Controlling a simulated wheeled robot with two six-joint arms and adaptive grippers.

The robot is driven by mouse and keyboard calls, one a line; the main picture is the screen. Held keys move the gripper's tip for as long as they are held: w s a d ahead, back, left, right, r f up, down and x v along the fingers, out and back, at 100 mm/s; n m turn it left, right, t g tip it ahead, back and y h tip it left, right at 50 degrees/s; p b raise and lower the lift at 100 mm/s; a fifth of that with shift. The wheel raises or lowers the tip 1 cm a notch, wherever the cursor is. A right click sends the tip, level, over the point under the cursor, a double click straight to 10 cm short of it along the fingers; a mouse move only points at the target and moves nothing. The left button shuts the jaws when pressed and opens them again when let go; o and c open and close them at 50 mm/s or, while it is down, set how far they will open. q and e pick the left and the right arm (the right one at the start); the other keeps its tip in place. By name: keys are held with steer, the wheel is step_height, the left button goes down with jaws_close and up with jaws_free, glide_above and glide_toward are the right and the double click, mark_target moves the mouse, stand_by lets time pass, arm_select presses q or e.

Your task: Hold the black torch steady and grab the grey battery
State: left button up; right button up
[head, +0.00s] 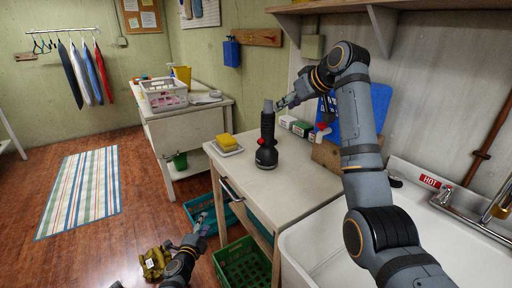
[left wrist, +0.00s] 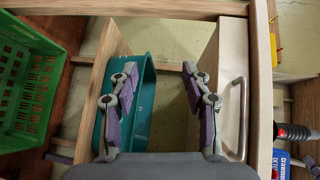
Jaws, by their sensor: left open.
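The black torch (head: 266,152) stands upright on its wide head on the wooden table (head: 302,181), with a red spot on its lower part. A short grey cylinder, apparently the grey battery (head: 268,106), shows at the torch's upper end; how deep it sits is hidden. My right gripper (head: 283,102) is just right of that grey end, and its jaw gap is too small to judge. My left gripper (head: 198,236) is low in front of the table, well away from the torch. It is open and empty in the left wrist view (left wrist: 160,88).
A yellow sponge on a dish (head: 228,144) lies left of the torch, and small boxes (head: 300,128) stand behind it. A teal bin (left wrist: 148,126) and a green crate (head: 243,266) are below the table. A sink (head: 320,245) adjoins at right.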

arm_select(q)
steer(key=w+d+r+m+t+h, duration=0.1)
steer(key=w+d+r+m+h, duration=0.2)
steer(key=r, duration=0.6)
steer(key=w+d+r+m+t+h, duration=0.1)
steer(key=w+r+m, duration=0.3)
steer(key=r, duration=0.5)
steer(key=m+h, duration=0.4)
steer(key=m, duration=0.7)
glide_toward(264, 131)
steer(key=w+a, duration=0.5)
steer(key=a, duration=0.1)
steer(key=d+m+g, duration=0.1)
steer(key=d+m, duration=0.1)
steer(key=d+r+m+g, duration=0.1)
steer(key=d+m, duration=0.1)
steer(key=d, duration=0.1)
steer(key=d+r+m+g, duration=0.1)
steer(key=d+m, duration=0.1)
steer(key=shift+w+d+r+h, duration=0.1)
steer(key=shift+d+r+h, duration=0.05)
steer(key=shift+h, duration=0.25)
steer(key=shift+d+m, duration=0.3)
steer(key=shift+d, duration=0.05)
steer(key=shift+w+d, duration=0.2)
steer(key=shift+w, duration=0.2)
steer(key=x, duration=0.9)
steer(key=shift+w+d, duration=0.2)
steer(key=shift+d, duration=0.05)
